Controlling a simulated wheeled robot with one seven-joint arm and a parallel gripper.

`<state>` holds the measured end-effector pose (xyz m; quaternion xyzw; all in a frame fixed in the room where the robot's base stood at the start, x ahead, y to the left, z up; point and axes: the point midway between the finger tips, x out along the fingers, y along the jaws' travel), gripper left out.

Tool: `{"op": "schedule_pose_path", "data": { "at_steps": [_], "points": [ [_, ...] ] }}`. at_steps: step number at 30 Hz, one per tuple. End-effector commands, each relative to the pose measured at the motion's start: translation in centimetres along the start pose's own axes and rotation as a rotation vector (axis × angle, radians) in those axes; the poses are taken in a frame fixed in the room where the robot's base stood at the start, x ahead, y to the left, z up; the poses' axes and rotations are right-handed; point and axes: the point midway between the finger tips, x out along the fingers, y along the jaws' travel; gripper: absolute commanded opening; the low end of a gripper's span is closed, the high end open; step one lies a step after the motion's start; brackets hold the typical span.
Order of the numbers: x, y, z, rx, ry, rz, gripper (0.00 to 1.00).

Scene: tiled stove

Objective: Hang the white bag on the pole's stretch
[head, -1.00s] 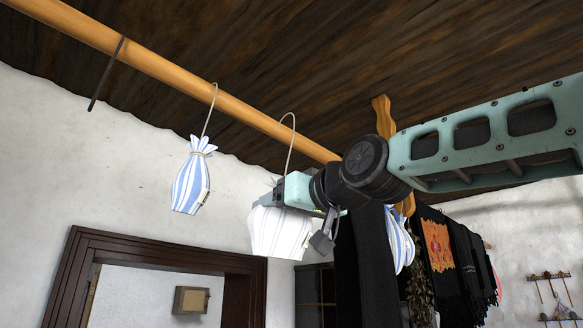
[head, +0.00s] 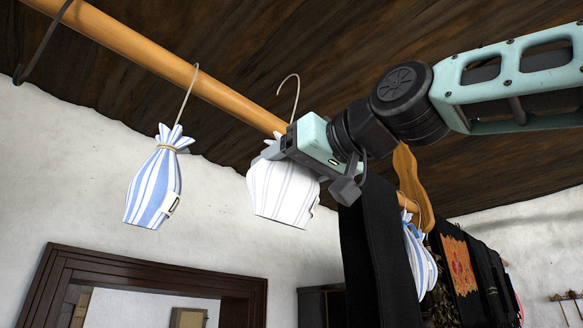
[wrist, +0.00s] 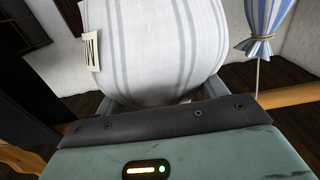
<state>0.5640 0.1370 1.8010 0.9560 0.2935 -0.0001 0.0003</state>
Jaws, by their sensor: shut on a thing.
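The white bag (head: 283,190) has faint grey stripes and a wire hook rising from its top. My gripper (head: 277,150) is shut on the bag near its gathered neck and holds it just below the wooden pole (head: 180,68). The fingertips are mostly hidden by the bag. The pole (wrist: 290,96) also shows at the right there.
A blue-striped bag (head: 155,185) hangs from the pole to the left. A dark metal hook (head: 42,45) is farther left. Black cloths (head: 370,245) and another striped bag (head: 418,258) hang to the right, beside a wooden bracket (head: 408,180). The stretch between the left bag and my gripper is clear.

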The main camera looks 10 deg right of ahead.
Motion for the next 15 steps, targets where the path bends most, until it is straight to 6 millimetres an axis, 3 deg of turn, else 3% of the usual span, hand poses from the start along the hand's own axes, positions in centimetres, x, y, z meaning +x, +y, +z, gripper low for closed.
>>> {"op": "schedule_pose_path", "data": {
  "at_steps": [15],
  "points": [
    [3.6,0.1,-0.3,0.000,0.002,0.001,0.53]
  ]
}}
